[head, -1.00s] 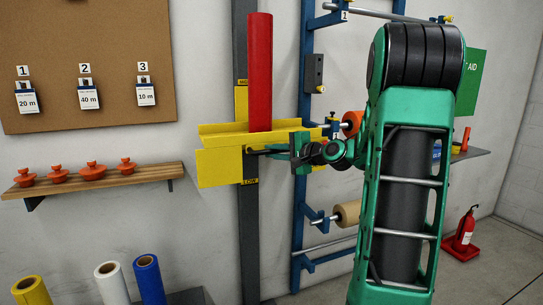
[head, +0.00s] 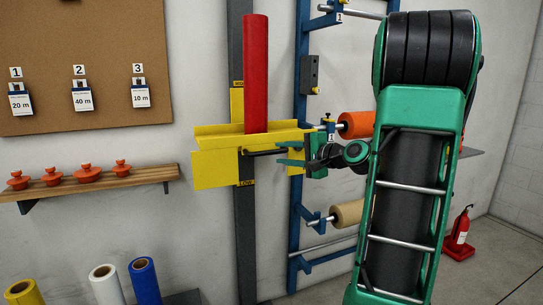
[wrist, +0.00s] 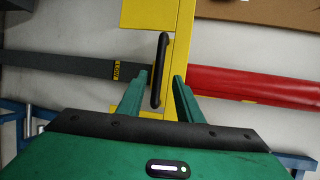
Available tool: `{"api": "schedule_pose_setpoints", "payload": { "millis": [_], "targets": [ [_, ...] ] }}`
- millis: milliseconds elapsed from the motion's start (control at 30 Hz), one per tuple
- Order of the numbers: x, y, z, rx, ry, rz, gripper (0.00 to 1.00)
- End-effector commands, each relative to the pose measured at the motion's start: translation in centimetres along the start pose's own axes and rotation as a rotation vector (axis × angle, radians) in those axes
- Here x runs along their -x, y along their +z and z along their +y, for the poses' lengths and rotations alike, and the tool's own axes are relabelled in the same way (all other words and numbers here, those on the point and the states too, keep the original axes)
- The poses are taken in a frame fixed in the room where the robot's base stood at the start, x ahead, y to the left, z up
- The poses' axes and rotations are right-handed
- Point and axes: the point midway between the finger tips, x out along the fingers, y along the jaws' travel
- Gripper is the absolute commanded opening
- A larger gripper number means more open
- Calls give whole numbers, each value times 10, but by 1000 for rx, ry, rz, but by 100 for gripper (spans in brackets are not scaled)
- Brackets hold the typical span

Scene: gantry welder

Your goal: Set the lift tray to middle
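The yellow lift tray (head: 215,168) sits on a dark vertical column (head: 246,240). A LOW label (head: 246,183) is at the lower edge of its back part. Another label (head: 237,84), too small to read surely, is at the top of its yellow back plate. A red roll (head: 256,75) stands upright on the tray. A black bar handle (head: 262,152) sticks out from the tray's front; it also shows in the wrist view (wrist: 160,68). My gripper (head: 290,154) is open at the handle's right end. In the wrist view the handle appears between my apart fingertips (wrist: 161,76).
A blue rack with an orange roll (head: 356,125) and a tan roll (head: 347,213) stands right of the column. A wooden shelf (head: 140,177) with orange knobbed pieces is at left. Upright rolls (head: 146,280) stand at lower left. A fire extinguisher (head: 460,229) stands right.

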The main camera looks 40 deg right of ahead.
Motion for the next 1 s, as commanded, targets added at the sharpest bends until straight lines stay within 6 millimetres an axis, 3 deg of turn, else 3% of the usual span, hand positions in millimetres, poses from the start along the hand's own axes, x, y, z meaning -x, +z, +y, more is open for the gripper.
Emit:
{"api": "schedule_pose_setpoints", "payload": {
  "millis": [100,300,867,1000],
  "targets": [
    [17,0,0,0,0,1,33],
    [31,0,0,1,-1,-1,33],
    [32,1,0,1,-1,-1,33],
    [29,8,6,28,32,-9,33]
  ]
}}
